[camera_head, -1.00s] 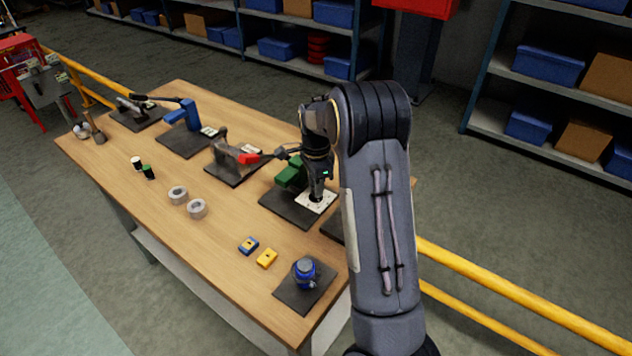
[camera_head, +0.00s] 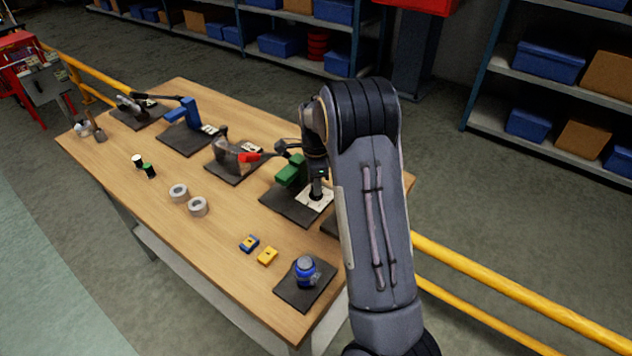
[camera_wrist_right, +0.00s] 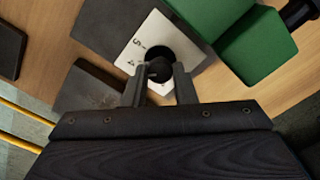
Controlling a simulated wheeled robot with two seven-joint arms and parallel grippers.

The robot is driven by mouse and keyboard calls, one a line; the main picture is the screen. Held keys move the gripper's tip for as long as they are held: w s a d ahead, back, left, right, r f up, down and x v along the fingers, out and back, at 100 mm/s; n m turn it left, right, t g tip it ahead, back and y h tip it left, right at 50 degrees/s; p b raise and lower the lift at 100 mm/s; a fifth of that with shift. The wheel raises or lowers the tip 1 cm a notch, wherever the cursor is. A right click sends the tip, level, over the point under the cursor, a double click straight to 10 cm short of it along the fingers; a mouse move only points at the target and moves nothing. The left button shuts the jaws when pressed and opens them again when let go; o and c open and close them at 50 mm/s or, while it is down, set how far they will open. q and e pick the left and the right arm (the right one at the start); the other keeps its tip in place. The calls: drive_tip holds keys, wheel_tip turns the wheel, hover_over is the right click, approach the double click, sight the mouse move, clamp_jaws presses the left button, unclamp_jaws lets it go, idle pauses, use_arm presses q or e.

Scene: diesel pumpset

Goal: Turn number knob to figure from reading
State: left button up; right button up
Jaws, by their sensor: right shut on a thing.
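The number knob is a round black knob (camera_wrist_right: 159,69) on a white plate (camera_wrist_right: 132,61) with dark figures, partly covered by the fingers in the right wrist view. In the head view the white plate (camera_head: 322,198) lies on a dark base (camera_head: 286,205) beside a green block-shaped body (camera_head: 291,172). The green body (camera_wrist_right: 262,45) also shows in the right wrist view, right of the plate. My right gripper (camera_wrist_right: 160,76) is shut on the knob, one finger on each side. The right gripper (camera_head: 316,191) points down at the plate in the head view. My left gripper is not in view.
The wooden table (camera_head: 135,205) holds a red-handled device (camera_head: 249,157), a blue device (camera_head: 184,113), a blue round item (camera_head: 306,270), two grey rings (camera_head: 188,200) and small yellow and blue boxes (camera_head: 266,256). A yellow rail (camera_head: 500,290) runs right of the table.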

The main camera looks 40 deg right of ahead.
drive_tip(key=o, duration=1)
wheel_tip(320, 180, up, 8)
drive_tip(key=shift+f+b, duration=0.1)
drive_tip(key=shift+b, duration=0.2)
drive_tip(key=s+a+r+n+t+y, duration=0.2)
drive_tip(key=s+a+n, duration=0.8)
drive_tip(key=s, duration=0.3)
drive_tip(key=s+a+r+n+t+y, duration=0.1)
drive_tip(key=s+a+r+n+t, duration=0.1)
drive_tip(key=s+a+n, duration=0.9)
drive_tip(key=s+n+t, duration=0.1)
drive_tip(key=s, duration=0.1)
drive_tip(key=shift+s+r+t+y, duration=0.3)
drive_tip(key=shift+s+r+y, duration=0.05)
drive_tip(key=shift+r+y, duration=0.05)
